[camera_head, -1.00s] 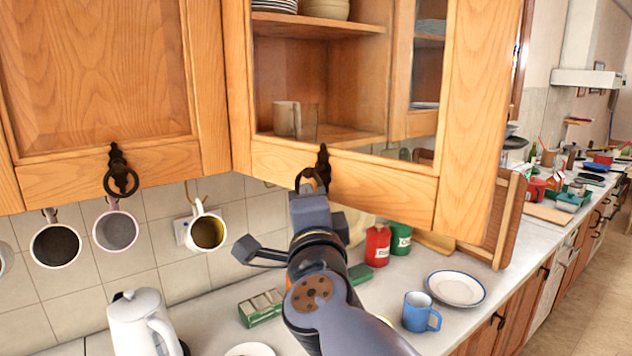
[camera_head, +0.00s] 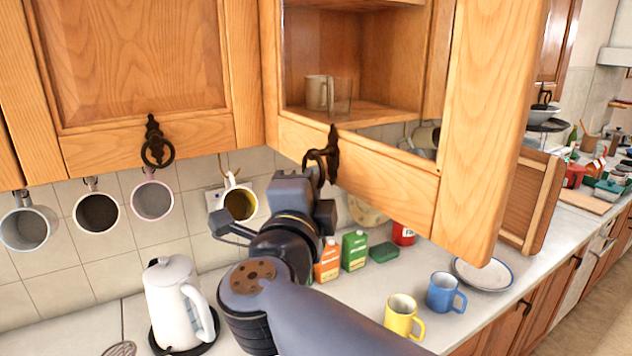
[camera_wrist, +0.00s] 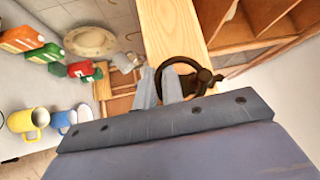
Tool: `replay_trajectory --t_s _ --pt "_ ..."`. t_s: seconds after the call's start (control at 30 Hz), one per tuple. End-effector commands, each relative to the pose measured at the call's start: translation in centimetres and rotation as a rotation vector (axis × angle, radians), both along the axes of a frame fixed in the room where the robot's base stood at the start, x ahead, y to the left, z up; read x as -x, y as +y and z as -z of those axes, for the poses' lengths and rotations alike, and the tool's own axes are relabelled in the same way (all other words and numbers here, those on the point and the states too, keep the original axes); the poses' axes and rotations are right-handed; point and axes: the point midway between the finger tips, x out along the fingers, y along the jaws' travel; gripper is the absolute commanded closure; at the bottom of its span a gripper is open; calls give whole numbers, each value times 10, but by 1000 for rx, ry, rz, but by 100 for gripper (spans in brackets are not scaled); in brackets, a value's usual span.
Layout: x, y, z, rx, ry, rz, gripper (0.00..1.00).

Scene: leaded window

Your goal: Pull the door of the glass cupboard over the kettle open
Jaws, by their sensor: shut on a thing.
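The glass cupboard door is wood-framed; its bottom rail (camera_head: 385,182) and wide right stile (camera_head: 485,130) show in the head view. It stands ajar, its right side swung out from the cupboard. A dark ring handle (camera_head: 322,160) hangs on the bottom rail and also shows in the wrist view (camera_wrist: 203,76). My gripper (camera_head: 313,180) is shut on the ring from below; in the wrist view its fingertips (camera_wrist: 159,82) meet the ring's near side. The white kettle (camera_head: 172,292) stands on the counter at lower left.
A closed wooden cupboard door (camera_head: 135,65) is at left. Mugs (camera_head: 97,212) hang beneath it. Cartons (camera_head: 354,250), a yellow mug (camera_head: 402,315), a blue mug (camera_head: 443,292) and a plate (camera_head: 482,272) stand on the counter below. A cup (camera_head: 317,92) is inside the cupboard.

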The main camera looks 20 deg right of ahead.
Motion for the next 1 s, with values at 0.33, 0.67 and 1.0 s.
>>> replay_trajectory --t_s 0.33,0.67,1.0 --pt "0 1 -4 2 -8 -4 90" --pt "0 0 -1 1 -3 -3 70" --pt "9 7 2 0 -3 -6 70"
